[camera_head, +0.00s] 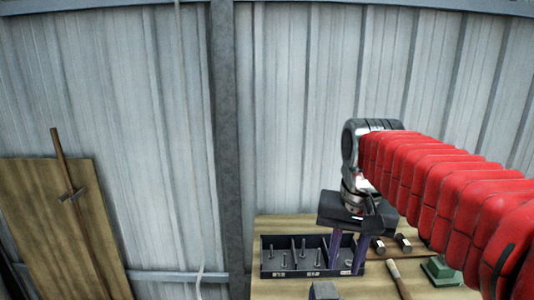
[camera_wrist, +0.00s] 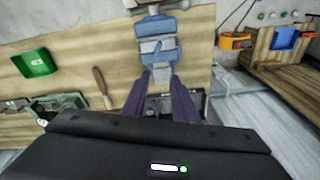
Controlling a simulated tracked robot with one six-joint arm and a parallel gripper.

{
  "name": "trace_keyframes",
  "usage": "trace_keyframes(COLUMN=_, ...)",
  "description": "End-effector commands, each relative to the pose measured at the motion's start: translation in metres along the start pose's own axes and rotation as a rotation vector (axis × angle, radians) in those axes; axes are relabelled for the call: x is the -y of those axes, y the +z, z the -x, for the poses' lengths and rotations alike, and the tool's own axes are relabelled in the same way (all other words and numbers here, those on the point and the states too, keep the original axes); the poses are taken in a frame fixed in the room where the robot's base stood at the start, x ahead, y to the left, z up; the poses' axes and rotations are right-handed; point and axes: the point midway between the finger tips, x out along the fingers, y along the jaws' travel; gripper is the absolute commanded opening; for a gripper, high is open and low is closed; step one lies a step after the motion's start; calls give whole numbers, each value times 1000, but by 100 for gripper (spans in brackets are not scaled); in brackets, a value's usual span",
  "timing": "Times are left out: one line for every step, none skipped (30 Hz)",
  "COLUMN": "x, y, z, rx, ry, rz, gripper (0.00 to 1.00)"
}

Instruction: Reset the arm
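My arm in its red ribbed cover reaches in from the right in the head view. My gripper (camera_head: 347,270) hangs down over the wooden workbench (camera_head: 270,234), with its two purple fingers apart. In the wrist view my gripper (camera_wrist: 165,82) also shows spread fingers and nothing held between them. The fingers overlap a black divided tray (camera_head: 288,270) holding several upright bolts in the head view. I cannot tell how high above the tray the fingertips are.
Hammers (camera_head: 403,243), a wooden handle (camera_head: 397,278) and a green object (camera_head: 441,270) lie right of the tray. The wrist view shows a blue-grey vise (camera_wrist: 158,50), a green bin (camera_wrist: 35,63) and an orange object (camera_wrist: 234,41). A corrugated wall (camera_head: 290,110) stands behind the bench.

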Motion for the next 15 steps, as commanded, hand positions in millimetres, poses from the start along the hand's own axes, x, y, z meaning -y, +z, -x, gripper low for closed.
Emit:
trace_keyframes(x=-2, y=6, z=-6, rx=-18, ry=-5, rz=27, gripper=26)
trace_keyframes(x=-3, y=10, z=-10, rx=-30, ry=-8, rz=44, gripper=26)
trace_keyframes(x=-4, y=14, z=-16, rx=-48, ry=-13, rz=68, gripper=26)
trace_keyframes(x=-6, y=18, z=-20, rx=-62, ry=-16, rz=88, gripper=26)
trace_keyframes(x=-7, y=22, z=-23, rx=-77, ry=-19, rz=105, gripper=26)
trace_keyframes(x=-9, y=28, z=-28, rx=-96, ry=-22, rz=128, gripper=26)
trace_keyframes(x=-10, y=32, z=-32, rx=-111, ry=-24, rz=146, gripper=26)
trace_keyframes(x=-11, y=37, z=-36, rx=-124, ry=-26, rz=160, gripper=26)
trace_keyframes(x=-13, y=43, z=-40, rx=-142, ry=-29, rz=181, gripper=26)
trace_keyframes(x=-15, y=47, z=-43, rx=-155, ry=-30, rz=193, gripper=26)
trace_keyframes(x=-16, y=52, z=-46, rx=-169, ry=-32, rz=207, gripper=26)
trace_keyframes(x=-18, y=58, z=-50, rx=-185, ry=-33, rz=222, gripper=26)
trace_keyframes(x=-19, y=62, z=-53, rx=-196, ry=-34, rz=233, gripper=26)
trace_keyframes(x=-21, y=67, z=-56, rx=-207, ry=-35, rz=243, gripper=26)
trace_keyframes(x=-23, y=73, z=-60, rx=-222, ry=-36, rz=254, gripper=26)
